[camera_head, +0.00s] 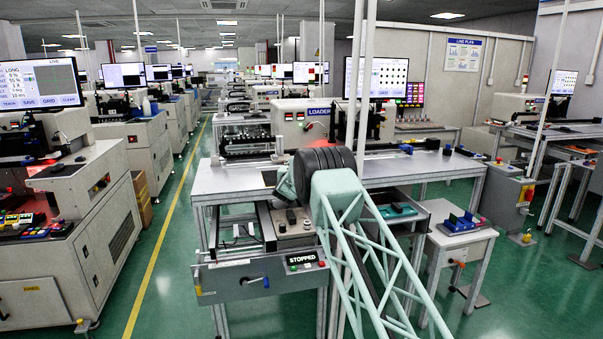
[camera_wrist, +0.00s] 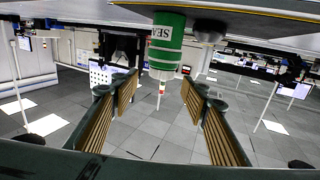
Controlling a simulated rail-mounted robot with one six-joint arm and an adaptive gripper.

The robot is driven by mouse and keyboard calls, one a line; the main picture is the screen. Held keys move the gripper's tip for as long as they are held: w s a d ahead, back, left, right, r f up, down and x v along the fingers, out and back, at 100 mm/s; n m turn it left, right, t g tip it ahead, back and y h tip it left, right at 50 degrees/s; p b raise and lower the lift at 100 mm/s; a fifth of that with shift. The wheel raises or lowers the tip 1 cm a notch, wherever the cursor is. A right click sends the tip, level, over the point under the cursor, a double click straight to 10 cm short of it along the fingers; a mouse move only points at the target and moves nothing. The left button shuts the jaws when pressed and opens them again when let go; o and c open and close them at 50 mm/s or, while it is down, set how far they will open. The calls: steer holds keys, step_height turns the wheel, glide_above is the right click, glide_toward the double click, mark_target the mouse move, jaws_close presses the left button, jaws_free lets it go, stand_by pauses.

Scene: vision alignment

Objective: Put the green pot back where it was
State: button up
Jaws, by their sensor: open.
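The view looks upside down, and the pot meets a grey surface (camera_wrist: 75,12) along the top edge. My gripper (camera_wrist: 160,93) is open, its two ribbed fingers wide apart to the left and right. The pot shows in the gap between them, toward the fingertips, with no visible contact. In the head view my arm hides the gripper, and I cannot pick out the pot for sure.
A dark round object (camera_wrist: 210,31) is close to the pot's right in the wrist view. In the head view, a grey bench (camera_head: 235,180) holds a LOADER machine (camera_head: 305,112), and small dark items (camera_head: 433,143) sit at its right. A white side table (camera_head: 462,238) carries blue blocks.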

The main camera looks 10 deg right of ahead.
steer(key=shift+w, duration=0.1)
steer(key=shift+f+b+x, duration=0.15)
steer(key=shift+b+x, duration=0.1)
steer(key=shift+x, duration=0.5)
steer(key=shift+f+b+x, duration=0.15)
steer(key=shift+b+x, duration=0.05)
steer(key=shift+x, duration=1.55)
steer(key=shift+r, duration=0.1)
steer(key=c, duration=1.2)
steer(key=shift+r, duration=0.1)
steer(key=shift+r+p, duration=0.6)
steer(key=shift+r, duration=1.1)
steer(key=s+r+p, duration=0.1)
steer(key=s, duration=1.5)
steer(key=shift+d+r, duration=0.15)
steer(key=shift+d, duration=0.15)
